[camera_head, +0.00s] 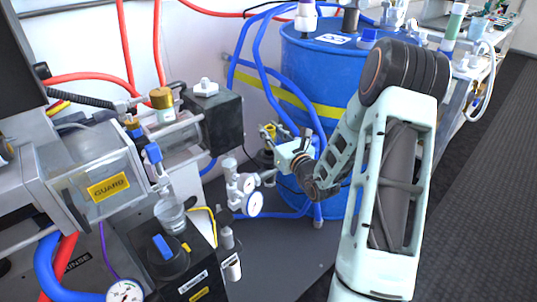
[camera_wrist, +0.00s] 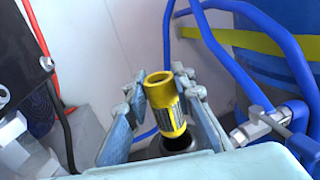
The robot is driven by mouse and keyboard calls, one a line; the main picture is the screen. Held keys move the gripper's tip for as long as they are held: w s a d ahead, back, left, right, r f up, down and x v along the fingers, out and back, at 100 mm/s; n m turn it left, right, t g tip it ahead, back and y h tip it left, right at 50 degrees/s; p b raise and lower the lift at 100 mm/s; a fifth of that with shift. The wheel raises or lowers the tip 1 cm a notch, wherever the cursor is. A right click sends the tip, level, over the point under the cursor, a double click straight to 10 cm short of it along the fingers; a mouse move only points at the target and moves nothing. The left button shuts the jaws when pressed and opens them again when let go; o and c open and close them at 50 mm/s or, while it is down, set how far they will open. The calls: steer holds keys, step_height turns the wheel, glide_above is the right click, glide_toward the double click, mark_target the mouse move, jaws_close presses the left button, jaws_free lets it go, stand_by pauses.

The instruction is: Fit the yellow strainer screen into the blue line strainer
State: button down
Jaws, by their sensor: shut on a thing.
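The yellow strainer screen (camera_wrist: 166,106) is a short tube with an open yellow rim and a grey mesh band. My gripper (camera_wrist: 160,96) is shut on it, one finger on each side. A dark round opening (camera_wrist: 180,143) with a grey rim shows at the screen's lower end; I cannot tell whether the screen is above it or partly in it. I cannot make out a blue strainer body around this opening; my gripper hides much of it. In the head view my gripper (camera_head: 274,139) is left of the blue drum, with a bit of the yellow screen (camera_head: 269,129) showing.
The blue drum (camera_head: 315,95) with a yellow band stands close behind and right of my gripper. Blue hoses (camera_wrist: 282,38) run near it. A metal valve fitting (camera_wrist: 258,124) sits to the right.

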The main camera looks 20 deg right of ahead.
steer(key=shift+f+b, duration=0.95)
steer(key=shift+f, duration=2.1)
steer(key=shift+f+b, duration=0.3)
steer(key=shift+f, duration=0.1)
steer(key=c, duration=1.9)
jaws_free()
steer(key=shift+c, duration=0.2)
steer(key=shift+r, duration=0.1)
steer(key=shift+r, duration=0.1)
steer(key=s+d+p, duration=0.1)
steer(key=s+p, duration=0.2)
steer(key=s, duration=0.9)
steer(key=shift+d+r, duration=0.2)
steer(key=shift+d, duration=0.05)
